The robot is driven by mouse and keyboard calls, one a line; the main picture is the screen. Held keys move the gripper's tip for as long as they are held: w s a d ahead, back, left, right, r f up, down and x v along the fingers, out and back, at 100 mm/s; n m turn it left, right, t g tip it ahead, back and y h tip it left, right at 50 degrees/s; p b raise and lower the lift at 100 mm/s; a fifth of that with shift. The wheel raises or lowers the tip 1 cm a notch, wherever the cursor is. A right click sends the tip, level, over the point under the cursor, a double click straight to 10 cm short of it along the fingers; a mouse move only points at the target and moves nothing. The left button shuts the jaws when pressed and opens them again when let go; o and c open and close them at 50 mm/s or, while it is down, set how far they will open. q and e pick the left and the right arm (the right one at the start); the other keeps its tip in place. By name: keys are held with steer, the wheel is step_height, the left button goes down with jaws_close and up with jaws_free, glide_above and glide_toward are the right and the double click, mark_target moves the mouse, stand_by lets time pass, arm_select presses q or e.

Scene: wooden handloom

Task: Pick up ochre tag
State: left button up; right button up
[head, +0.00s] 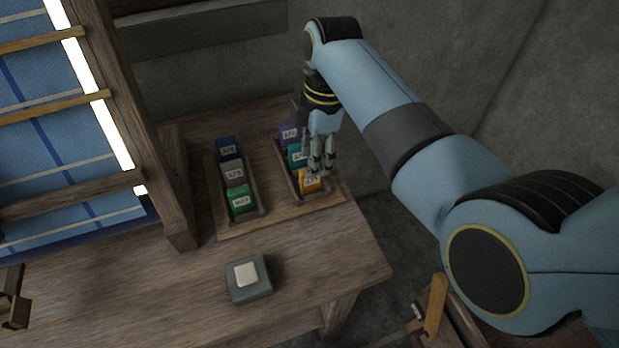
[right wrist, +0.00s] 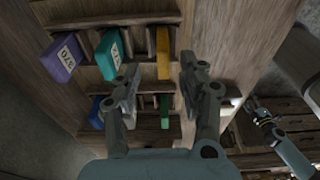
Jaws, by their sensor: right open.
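The ochre tag (head: 309,184) stands at the near end of the right rack on the table. In the right wrist view the ochre tag (right wrist: 163,52) shows as a narrow upright strip beyond the gap between my fingers. My right gripper (head: 320,168) is open just above the tag, and its fingers hide part of it. In the right wrist view the right gripper (right wrist: 160,75) has its fingers apart with nothing between them. A small light-blue arm end, seemingly my left gripper (right wrist: 262,116), shows far off at the right of that view; its jaws are too small to read.
In the same rack stand a teal tag (head: 296,156) and a purple tag (head: 288,134). The left rack holds blue (head: 227,149), grey (head: 235,175) and green (head: 241,200) tags. A grey block (head: 249,284) with a pale top sits in front. The loom (head: 135,120) stands at left.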

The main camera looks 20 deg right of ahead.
glide_above(310, 192)
steer(key=f, duration=0.4)
steer(key=shift+w+d+f, duration=0.2)
steer(key=shift+w+f, duration=0.15)
steer(key=shift+w, duration=0.05)
steer(key=shift+f, duration=0.3)
steer(key=shift+c, duration=1.4)
steer(key=c, duration=0.4)
arm_select(q)
steer(key=shift+w+t, duration=0.3)
steer(key=shift+w, duration=0.95)
arm_select(e)
jaws_close()
